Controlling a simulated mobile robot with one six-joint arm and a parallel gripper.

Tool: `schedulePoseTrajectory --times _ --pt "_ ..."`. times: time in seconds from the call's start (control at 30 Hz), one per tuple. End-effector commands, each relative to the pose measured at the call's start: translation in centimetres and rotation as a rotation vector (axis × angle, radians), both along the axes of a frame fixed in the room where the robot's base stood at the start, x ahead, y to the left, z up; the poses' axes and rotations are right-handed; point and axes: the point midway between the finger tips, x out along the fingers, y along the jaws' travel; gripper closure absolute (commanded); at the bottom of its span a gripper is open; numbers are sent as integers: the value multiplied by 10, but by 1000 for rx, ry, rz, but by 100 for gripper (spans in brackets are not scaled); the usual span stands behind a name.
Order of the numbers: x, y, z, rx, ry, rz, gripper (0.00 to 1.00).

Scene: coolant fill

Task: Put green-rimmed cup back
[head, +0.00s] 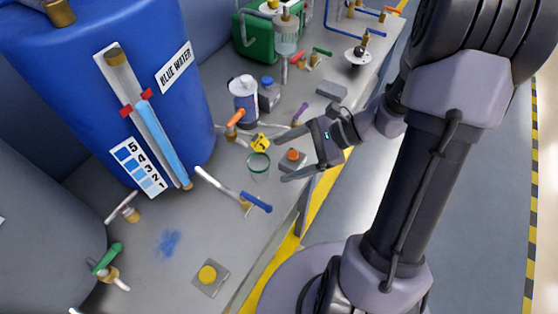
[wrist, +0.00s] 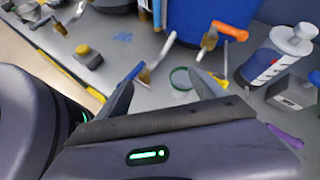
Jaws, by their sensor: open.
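The green-rimmed cup (head: 259,164) is clear and stands upright on the grey bench, below the blue water tank. In the wrist view its green rim (wrist: 182,78) shows just past the fingertips, partly hidden by the right finger. My gripper (head: 279,158) is open and empty, its fingers pointing left towards the cup. It also shows in the wrist view (wrist: 165,68). The cup looks just beyond the fingertips; I cannot tell whether either finger touches it.
A blue-handled valve (head: 256,201) sits left of the cup, and an orange-handled valve (head: 235,119) is behind it. A white-capped canister (head: 243,98) stands behind. The bench front left has a yellow button (head: 208,273).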

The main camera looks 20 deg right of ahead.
Motion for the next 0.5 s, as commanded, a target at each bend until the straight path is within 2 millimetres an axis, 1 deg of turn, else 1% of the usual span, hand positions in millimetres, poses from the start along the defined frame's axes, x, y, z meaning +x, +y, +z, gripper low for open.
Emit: schedulePoseTrajectory --times 0.03,0.1,0.17,0.2,0.3,0.4,0.5 --pt "-10 22 26 -123 -60 136 22" --pt "-32 48 55 -317 -156 335 22" --pt "-52 64 78 -491 -259 492 22" --pt "-65 72 93 -605 -338 586 22" --pt "-91 81 122 -859 -539 760 22" --pt "-106 84 143 -1032 -702 849 22" --pt "-112 84 154 -1120 -793 885 22"
